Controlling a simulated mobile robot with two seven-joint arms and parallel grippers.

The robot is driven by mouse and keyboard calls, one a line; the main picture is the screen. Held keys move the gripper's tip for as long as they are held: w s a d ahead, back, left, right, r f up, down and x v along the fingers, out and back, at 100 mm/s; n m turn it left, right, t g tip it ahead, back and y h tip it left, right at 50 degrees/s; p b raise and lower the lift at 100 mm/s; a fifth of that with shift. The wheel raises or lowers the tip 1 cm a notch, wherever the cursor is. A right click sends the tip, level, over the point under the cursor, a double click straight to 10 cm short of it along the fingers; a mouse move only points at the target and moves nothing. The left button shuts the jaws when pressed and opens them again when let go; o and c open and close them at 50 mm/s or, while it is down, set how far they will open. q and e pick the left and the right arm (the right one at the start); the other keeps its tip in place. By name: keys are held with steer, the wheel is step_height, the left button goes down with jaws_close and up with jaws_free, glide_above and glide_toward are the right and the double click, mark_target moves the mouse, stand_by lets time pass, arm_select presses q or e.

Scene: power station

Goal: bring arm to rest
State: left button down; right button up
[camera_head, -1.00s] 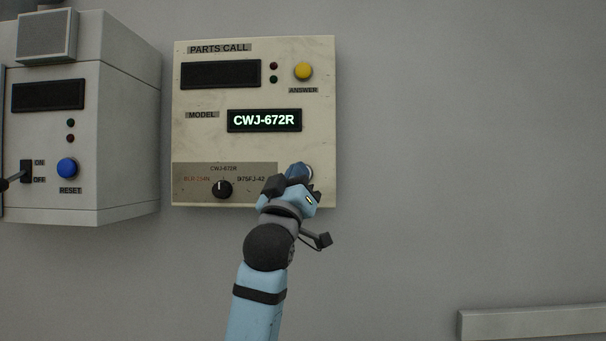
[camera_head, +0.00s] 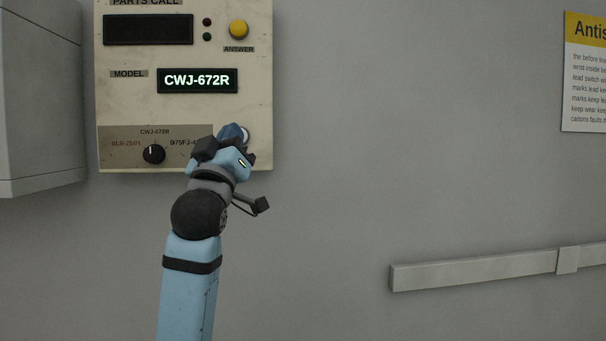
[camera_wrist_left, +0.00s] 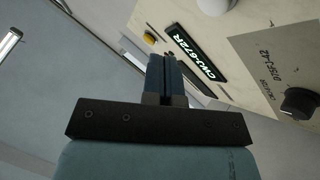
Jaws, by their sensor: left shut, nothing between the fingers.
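My left arm comes up from the bottom of the head view. Its gripper (camera_head: 233,134) is at the lower right corner of the cream parts call panel (camera_head: 180,55), in front of a round pale button there that it mostly covers. I cannot tell whether it touches the button. In the left wrist view the gripper's blue fingers (camera_wrist_left: 165,75) are together and empty, with the panel (camera_wrist_left: 255,60) beyond. The display (camera_head: 197,80) reads CWJ-672R. The black selector knob (camera_head: 153,154) points up to CWJ-672R. My right gripper is not in view.
A yellow answer button (camera_head: 238,29) is at the panel's upper right. A grey cabinet (camera_head: 40,100) stands left of the panel. A wall duct (camera_head: 480,268) runs at lower right, below a yellow-headed sign (camera_head: 585,75). The wall between is bare.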

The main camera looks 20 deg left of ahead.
arm_select(q)
steer(key=w+d+f+m+g+h+p, duration=0.1)
steer(key=d+f+m+g+h, duration=0.15)
steer(key=f, duration=1.05)
steer(key=w+d+f+m+g+h+p, duration=0.1)
steer(key=w+d+f+m+g+h, duration=0.15)
steer(key=f, duration=0.95)
steer(key=w+d+f+m+g+h+p, duration=0.1)
steer(key=d+f+m+g+h, duration=0.15)
steer(key=f, duration=1.05)
steer(key=s+d+f+m+g+p, duration=0.1)
steer(key=s+d+f+g, duration=0.15)
steer(key=s+f, duration=0.65)
steer(key=s+d+f+g, duration=0.2)
steer(key=s+d+f, duration=0.15)
steer(key=f, duration=0.85)
steer(key=s+d+f+g+h, duration=0.1)
steer(key=s+f, duration=0.5)
steer(key=s, duration=0.2)
steer(key=s+d+f+m+g+p, duration=0.1)
steer(key=s+d+f+g, duration=0.1)
steer(key=s+f, duration=0.4)
steer(key=s, duration=0.3)
steer(key=shift+h, duration=0.35)
